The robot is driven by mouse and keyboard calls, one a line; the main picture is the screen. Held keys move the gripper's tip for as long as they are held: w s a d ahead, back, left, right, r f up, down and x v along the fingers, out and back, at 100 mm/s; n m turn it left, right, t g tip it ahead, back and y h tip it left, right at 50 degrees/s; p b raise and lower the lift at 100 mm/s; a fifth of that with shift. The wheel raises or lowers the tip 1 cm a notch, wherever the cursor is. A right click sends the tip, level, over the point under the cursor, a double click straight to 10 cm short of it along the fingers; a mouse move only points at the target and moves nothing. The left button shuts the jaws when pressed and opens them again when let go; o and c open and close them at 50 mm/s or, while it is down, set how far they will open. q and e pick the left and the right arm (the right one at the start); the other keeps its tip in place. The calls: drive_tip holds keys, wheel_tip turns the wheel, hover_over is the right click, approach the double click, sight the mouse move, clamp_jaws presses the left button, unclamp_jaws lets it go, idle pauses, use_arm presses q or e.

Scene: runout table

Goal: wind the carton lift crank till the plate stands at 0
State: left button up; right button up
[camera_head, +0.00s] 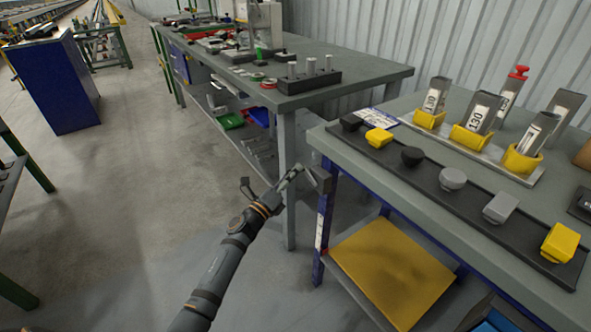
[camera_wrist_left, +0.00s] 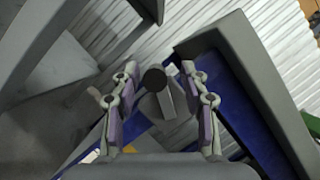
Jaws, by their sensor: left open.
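My left gripper (camera_head: 272,183) is open beside the near left corner of the right-hand table. In the left wrist view its two fingers (camera_wrist_left: 158,76) stand apart, with a grey part with a dark round end (camera_wrist_left: 155,82) between them; this looks like the crank's handle. I cannot tell whether the fingers touch it. In the head view a small grey block (camera_head: 321,180) shows at the table corner by the fingers. A yellow plate (camera_head: 390,270) lies level low between the blue posts under this table. A white strip (camera_head: 319,232) on the blue post is too small to read.
The right-hand table (camera_head: 400,185) carries a dark rail with several knobs and yellow holders with grey pieces. A longer workbench (camera_head: 345,75) with tools stands behind. A blue cabinet (camera_head: 62,85) stands at the left. The floor between is clear.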

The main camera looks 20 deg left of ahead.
use_arm(q)
drive_tip(key=shift+x, duration=0.75)
clamp_jaws()
